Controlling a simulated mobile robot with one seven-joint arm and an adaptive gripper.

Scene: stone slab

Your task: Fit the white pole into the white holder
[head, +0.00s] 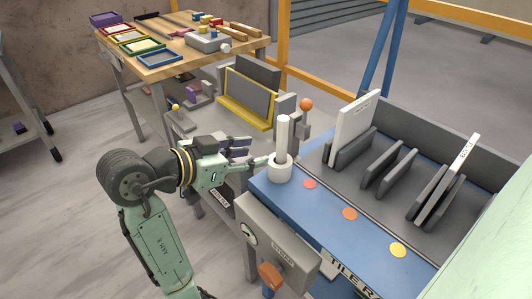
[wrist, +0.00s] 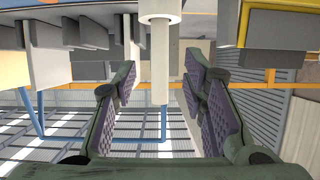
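The white pole (head: 283,132) stands upright with its lower end inside the round white holder (head: 280,169), at the left end of the blue-fronted rack. In the wrist view, which appears upside down, the pole (wrist: 160,60) extends down from the holder (wrist: 160,10), between the lines of my two fingers. My gripper (head: 247,153) is to the left of the pole and points towards it. In the wrist view its purple-padded fingers (wrist: 160,95) are spread apart, with a gap on each side of the pole. How deep the pole sits is hidden by the holder's wall.
The blue ledge (head: 325,222) carries red, orange and yellow discs. Grey slots behind it hold white tiles (head: 356,130). An orange-knobbed lever (head: 306,105) stands close behind the pole. A grey box (head: 275,245) hangs in front, and a wooden table (head: 180,68) with trays stands behind.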

